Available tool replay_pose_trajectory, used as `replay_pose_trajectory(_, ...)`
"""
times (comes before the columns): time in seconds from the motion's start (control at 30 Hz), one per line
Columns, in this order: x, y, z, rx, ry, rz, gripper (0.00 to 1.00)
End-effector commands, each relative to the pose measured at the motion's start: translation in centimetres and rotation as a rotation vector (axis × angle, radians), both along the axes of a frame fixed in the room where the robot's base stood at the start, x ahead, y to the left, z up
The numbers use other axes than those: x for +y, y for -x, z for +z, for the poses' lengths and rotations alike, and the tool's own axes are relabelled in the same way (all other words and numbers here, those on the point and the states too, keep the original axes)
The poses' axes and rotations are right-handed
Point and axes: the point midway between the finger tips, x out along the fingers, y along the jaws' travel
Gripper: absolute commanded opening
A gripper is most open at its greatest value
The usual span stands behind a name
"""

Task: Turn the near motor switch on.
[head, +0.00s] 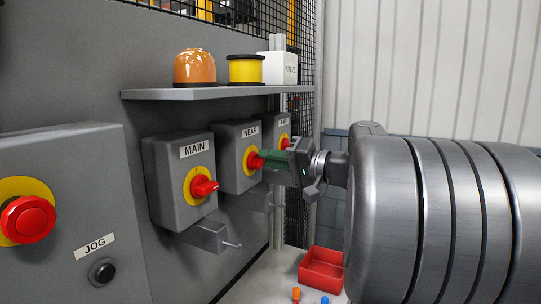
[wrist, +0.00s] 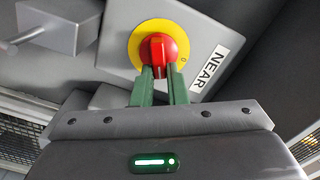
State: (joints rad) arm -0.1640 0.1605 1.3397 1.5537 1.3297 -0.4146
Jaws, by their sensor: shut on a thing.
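The NEAR switch is a grey box (head: 232,148) with a red rotary knob on a yellow disc, mounted between the MAIN box and a farther one. In the wrist view its red knob (wrist: 158,48) sits on the yellow disc (wrist: 137,40), with a "0" mark at the disc's lower right and the NEAR label to the right. My gripper's green fingers (wrist: 158,85) are shut on the knob's handle, one on each side. In the head view my gripper (head: 262,159) reaches in from the right and partly hides the knob and disc.
The MAIN switch box (head: 179,209) stands to the left, with a red emergency button (head: 28,220) and JOG button (head: 102,272) farther left. A shelf (head: 210,93) with an orange lamp (head: 194,67) runs above. A red bin (head: 321,268) lies below my arm.

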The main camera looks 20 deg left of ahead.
Motion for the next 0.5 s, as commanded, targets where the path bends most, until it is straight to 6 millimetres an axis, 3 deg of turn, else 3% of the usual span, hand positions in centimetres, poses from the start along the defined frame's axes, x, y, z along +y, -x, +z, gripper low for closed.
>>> replay_pose_trajectory(0.5,-0.05,-0.23,-0.4,0.392,-0.031,-0.002,0.0)
